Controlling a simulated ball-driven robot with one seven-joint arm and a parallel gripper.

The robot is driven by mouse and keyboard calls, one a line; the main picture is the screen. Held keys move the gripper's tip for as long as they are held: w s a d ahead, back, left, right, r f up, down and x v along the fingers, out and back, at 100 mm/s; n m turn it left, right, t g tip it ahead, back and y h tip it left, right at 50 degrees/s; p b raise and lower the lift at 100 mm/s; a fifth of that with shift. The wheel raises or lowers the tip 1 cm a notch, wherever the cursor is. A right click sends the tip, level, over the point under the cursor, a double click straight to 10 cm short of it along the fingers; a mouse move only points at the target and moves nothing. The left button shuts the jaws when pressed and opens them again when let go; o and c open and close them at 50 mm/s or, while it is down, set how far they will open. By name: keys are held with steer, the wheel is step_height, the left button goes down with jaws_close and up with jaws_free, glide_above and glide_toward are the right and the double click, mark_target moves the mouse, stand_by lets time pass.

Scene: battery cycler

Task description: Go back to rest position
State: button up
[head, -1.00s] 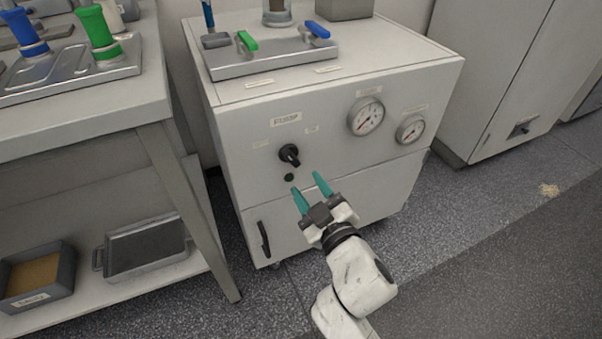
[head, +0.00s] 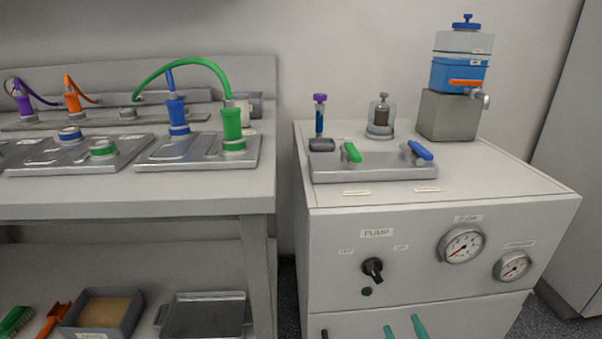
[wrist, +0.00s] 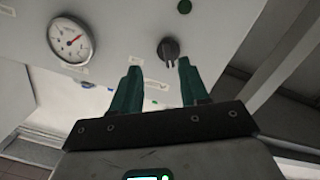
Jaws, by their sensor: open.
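My gripper (head: 404,328) shows only by its two teal fingertips at the bottom edge of the head view, in front of the pump cabinet (head: 340,240). The fingers are apart and nothing is between them. In the wrist view my gripper (wrist: 158,82) points at the cabinet front, with the black pump knob (wrist: 168,48) beyond the fingertips. The knob (head: 372,268) also shows in the head view, above and left of the fingertips and apart from them. The rest of my arm is out of the head view.
The cabinet front carries two gauges (head: 461,245). On its top are a valve plate (head: 375,172) with green and blue handles, and a blue tank (head: 459,74) on a grey block. A workbench (head: 130,205) with battery plates and cables stands at left; trays sit on its lower shelf.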

steer(key=s+d+f+m+g+h, duration=0.2)
steer(key=s+d+f+m+g, duration=0.3)
steer(key=s+d+f+g, duration=0.45)
steer(key=s+a+f+g+y, duration=0.2)
steer(key=s+f+g, duration=0.15)
steer(key=s, duration=0.55)
steer(key=s+a+f+g+y, duration=0.1)
steer(key=s+f+g, duration=0.25)
steer(key=s, duration=0.45)
step_height(320, 180, up, 27)
steer(key=p, duration=2.8)
steer(key=shift+a+r, duration=0.15)
steer(key=shift+r, duration=0.05)
steer(key=shift+t, duration=0.25)
steer(key=shift+c, duration=0.2)
